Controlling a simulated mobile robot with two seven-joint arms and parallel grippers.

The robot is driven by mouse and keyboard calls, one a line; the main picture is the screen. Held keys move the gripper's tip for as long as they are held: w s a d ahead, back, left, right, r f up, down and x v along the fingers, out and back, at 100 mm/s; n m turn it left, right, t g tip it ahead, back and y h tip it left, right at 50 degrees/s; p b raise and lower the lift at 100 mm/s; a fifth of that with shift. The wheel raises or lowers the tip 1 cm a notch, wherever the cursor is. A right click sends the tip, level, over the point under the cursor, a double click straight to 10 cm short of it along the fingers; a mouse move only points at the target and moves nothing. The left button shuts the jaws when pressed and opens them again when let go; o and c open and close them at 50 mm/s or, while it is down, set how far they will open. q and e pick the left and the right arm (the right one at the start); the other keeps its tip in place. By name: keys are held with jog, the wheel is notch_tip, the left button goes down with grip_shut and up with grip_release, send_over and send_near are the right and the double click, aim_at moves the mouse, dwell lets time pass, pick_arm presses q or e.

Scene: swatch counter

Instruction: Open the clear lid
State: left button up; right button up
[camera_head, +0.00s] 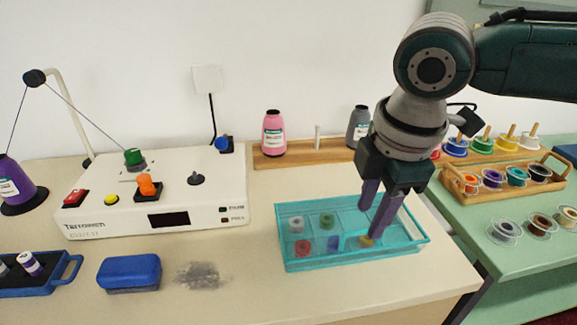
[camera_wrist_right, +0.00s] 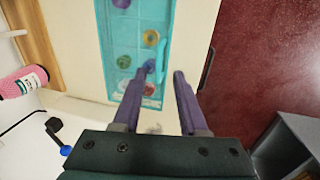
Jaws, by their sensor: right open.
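A teal box (camera_head: 300,265) with a clear lid lies near the front edge of the counter, and the lid looks shut over it. Several coloured spools or bobbins show through the lid. A light-blue handle shows on the lid (camera_wrist_right: 160,52) in the right wrist view. My right gripper (camera_head: 373,222) points down over the right part of the box, fingers apart and empty. In the wrist view its fingertips (camera_wrist_right: 160,72) are just by the near end of the handle; whether they touch the lid cannot be told. My left gripper is not in view.
A white winding machine (camera_head: 150,205) stands to the left, with a blue block (camera_head: 130,272) and a dark smudge in front. A wooden shelf with a pink thread cone (camera_head: 273,135) stands behind. A green table (camera_head: 525,265) with spools is at right.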

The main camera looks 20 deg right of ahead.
jog(key=shift+w+d+f, duration=0.1)
jog(key=shift+w+f, duration=0.1)
jog(key=shift+f, duration=0.55)
jog(key=shift+w+f, duration=0.15)
jog(key=shift+f, duration=0.55)
grip_shut()
dwell(0.3)
